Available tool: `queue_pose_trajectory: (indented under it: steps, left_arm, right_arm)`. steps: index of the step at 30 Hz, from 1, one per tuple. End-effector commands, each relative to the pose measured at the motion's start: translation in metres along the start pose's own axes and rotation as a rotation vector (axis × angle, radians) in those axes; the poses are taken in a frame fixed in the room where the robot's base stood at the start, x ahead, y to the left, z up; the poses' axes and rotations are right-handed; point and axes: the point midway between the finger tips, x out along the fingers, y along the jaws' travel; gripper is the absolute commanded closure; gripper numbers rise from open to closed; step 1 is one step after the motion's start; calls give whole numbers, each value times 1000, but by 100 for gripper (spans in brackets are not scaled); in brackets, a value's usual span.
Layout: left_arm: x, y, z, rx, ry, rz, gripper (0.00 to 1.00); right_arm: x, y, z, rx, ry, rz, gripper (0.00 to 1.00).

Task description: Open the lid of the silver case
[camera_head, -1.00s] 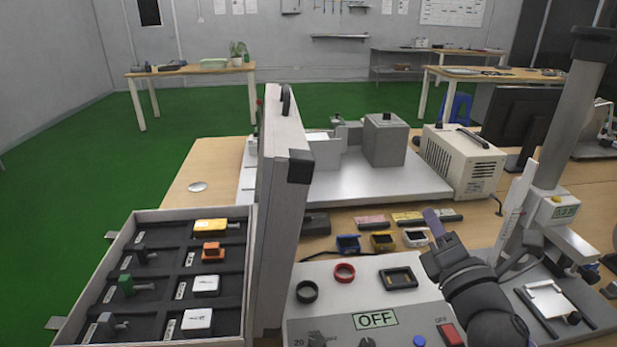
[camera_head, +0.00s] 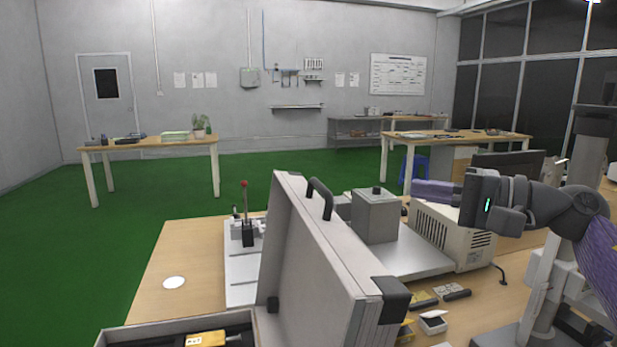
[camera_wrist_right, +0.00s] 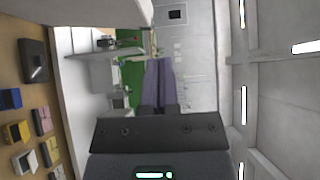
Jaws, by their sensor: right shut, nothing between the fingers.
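The silver case (camera_head: 130,335) is at the bottom left of the head view, mostly cut off by the frame edge. Its lid (camera_head: 315,265) stands raised, roughly upright, with a dark handle (camera_head: 320,198) on its top edge and a black corner cap. A yellow item (camera_head: 205,339) shows inside the case. My right gripper (camera_head: 430,190) is right of the lid, up in the air and apart from it, pointing left. Its purple fingers (camera_wrist_right: 158,82) are together and empty. My left gripper is not in view.
A beige instrument box (camera_head: 450,235) and a grey block (camera_head: 375,217) on a pale plate stand behind the lid. A stand with a red-tipped lever (camera_head: 246,215) is left of it. Small coloured items lie right of the lid. The table's left part holds a white disc (camera_head: 174,283).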

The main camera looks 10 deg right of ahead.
Motion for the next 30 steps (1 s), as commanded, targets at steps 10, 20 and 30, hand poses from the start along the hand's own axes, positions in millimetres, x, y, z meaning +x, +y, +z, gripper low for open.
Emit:
queue_pose_trajectory:
  steps: [10, 20, 30]
  left_arm:
    - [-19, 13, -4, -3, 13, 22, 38]
    - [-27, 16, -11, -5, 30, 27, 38]
    - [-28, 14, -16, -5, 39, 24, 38]
  right_arm:
    - [71, -4, 2, 3, -6, -5, 100]
    - [118, -2, 24, 3, -4, -1, 100]
    - [123, 0, 30, 5, -2, -2, 100]
